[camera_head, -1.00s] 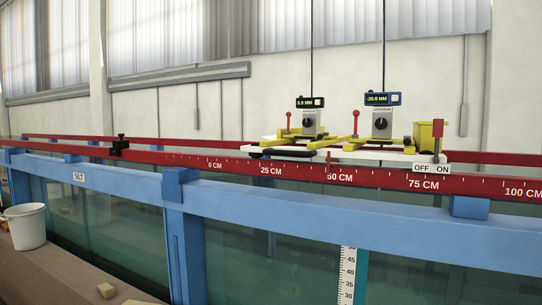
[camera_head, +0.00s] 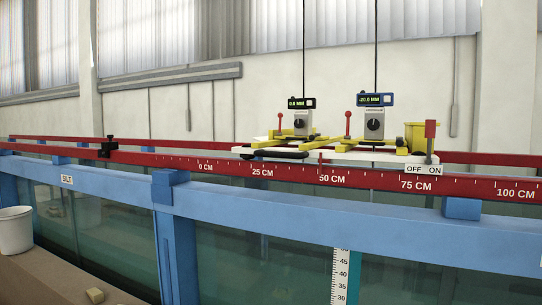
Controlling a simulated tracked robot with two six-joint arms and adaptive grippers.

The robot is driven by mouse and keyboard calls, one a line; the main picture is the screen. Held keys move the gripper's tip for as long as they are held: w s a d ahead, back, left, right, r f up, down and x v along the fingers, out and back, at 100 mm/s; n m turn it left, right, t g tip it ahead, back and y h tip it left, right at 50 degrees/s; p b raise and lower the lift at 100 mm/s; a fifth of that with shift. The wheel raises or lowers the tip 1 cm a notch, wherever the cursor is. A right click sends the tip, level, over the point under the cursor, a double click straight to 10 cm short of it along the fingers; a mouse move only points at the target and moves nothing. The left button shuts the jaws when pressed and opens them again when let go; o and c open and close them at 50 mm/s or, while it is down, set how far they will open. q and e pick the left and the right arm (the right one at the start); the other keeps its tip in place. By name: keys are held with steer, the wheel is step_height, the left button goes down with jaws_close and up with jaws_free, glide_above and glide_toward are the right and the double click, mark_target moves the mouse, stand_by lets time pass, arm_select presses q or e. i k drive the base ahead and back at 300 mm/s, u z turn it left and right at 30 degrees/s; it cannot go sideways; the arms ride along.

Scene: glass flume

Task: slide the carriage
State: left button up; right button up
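The carriage (camera_head: 340,155) is a white plate with yellow fittings. It sits across the red rails of the flume, its near edge spanning from about the 25 cm mark to past 75 cm. Each has a thin vertical rod and a red-knobbed lever. A red switch lever (camera_head: 430,135) stands at the right end above an OFF/ON label (camera_head: 423,170). A black handle bar lies at the plate's left front. Neither of my grippers is in view.
The near red rail (camera_head: 300,173) carries a centimetre scale. A black stop clamp (camera_head: 107,147) sits on it, left of the 0 mark. The rail looks clear between clamp and carriage. A white bucket (camera_head: 15,231) and a small tan block (camera_head: 95,295) are at lower left.

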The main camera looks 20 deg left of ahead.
mark_target(414, 161)
steer(key=i, duration=0.9)
steer(key=z, duration=0.05)
